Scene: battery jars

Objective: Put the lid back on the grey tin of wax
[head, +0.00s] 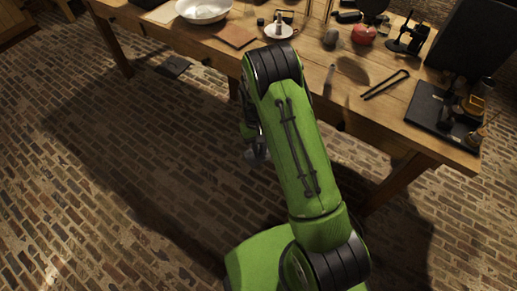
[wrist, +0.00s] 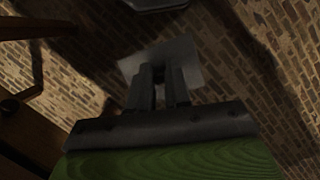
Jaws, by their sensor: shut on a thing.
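In the wrist view, the two dark fingers of my gripper (wrist: 159,78) are closed together on a pale grey flat piece (wrist: 188,58) with straight edges and corners. I cannot tell whether this piece is the lid. In the head view my green arm hides most of the gripper, which hangs low in front of the table, over the brick floor. I cannot pick out the grey tin of wax for sure. A small dark round thing (head: 330,38) stands on the table right of the arm, too small to identify.
The wooden table (head: 310,68) holds a white bowl (head: 203,10), a brown board (head: 236,36), a white dish (head: 279,30), a red round thing (head: 364,35), black tongs (head: 384,85) and a black tray (head: 437,116).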

